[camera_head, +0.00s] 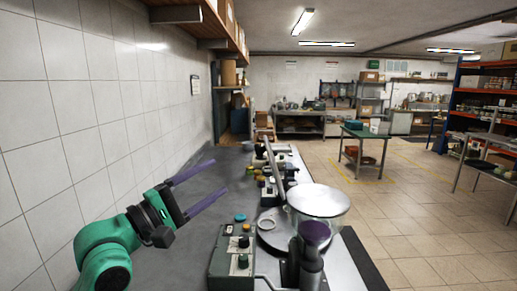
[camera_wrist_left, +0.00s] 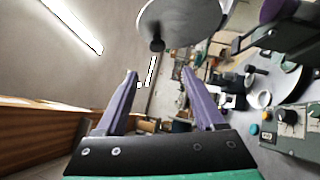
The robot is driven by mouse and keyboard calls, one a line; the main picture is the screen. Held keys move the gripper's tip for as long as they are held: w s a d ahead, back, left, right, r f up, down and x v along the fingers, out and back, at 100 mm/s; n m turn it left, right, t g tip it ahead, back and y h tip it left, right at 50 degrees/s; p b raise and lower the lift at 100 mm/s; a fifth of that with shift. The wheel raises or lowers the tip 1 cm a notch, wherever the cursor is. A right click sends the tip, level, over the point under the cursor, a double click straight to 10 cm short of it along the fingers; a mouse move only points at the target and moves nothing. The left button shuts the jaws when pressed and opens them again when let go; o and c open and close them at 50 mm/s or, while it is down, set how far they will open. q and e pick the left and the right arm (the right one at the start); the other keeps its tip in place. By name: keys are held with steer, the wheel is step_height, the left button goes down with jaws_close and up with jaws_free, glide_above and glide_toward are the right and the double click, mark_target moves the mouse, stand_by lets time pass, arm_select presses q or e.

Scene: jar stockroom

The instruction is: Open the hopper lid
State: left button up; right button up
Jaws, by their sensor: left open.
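The hopper lid (camera_head: 276,180) is a thin grey disc that stands steeply tilted, almost edge-on, in the head view. In the left wrist view the lid (camera_wrist_left: 185,18) shows as a round grey plate with a black knob (camera_wrist_left: 157,45). A wide, pale round bowl (camera_head: 319,201), seemingly the hopper, is just right of the lid. My left gripper (camera_head: 219,177) is left of the lid, its purple fingers apart and empty. The fingers also show in the left wrist view (camera_wrist_left: 158,75), with the knob beyond them. No contact with the lid shows. My right gripper is not in view.
A control box (camera_head: 232,258) with knobs and a dark purple-topped post (camera_head: 314,236) stand at the front of the bench. Several small items line the bench behind the lid. A tiled wall (camera_head: 90,100) bounds the left. The bench left of the box is clear.

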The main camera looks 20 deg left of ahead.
arm_select(q)
steer(key=r+p+x, duration=0.1)
steer(key=p+x, duration=0.4)
steer(key=x, duration=0.7)
steer(key=shift+d+p, duration=0.4)
steer(key=shift+d, duration=0.05)
steer(key=shift+w, duration=0.1)
jaws_close()
steer(key=shift+f, duration=0.1)
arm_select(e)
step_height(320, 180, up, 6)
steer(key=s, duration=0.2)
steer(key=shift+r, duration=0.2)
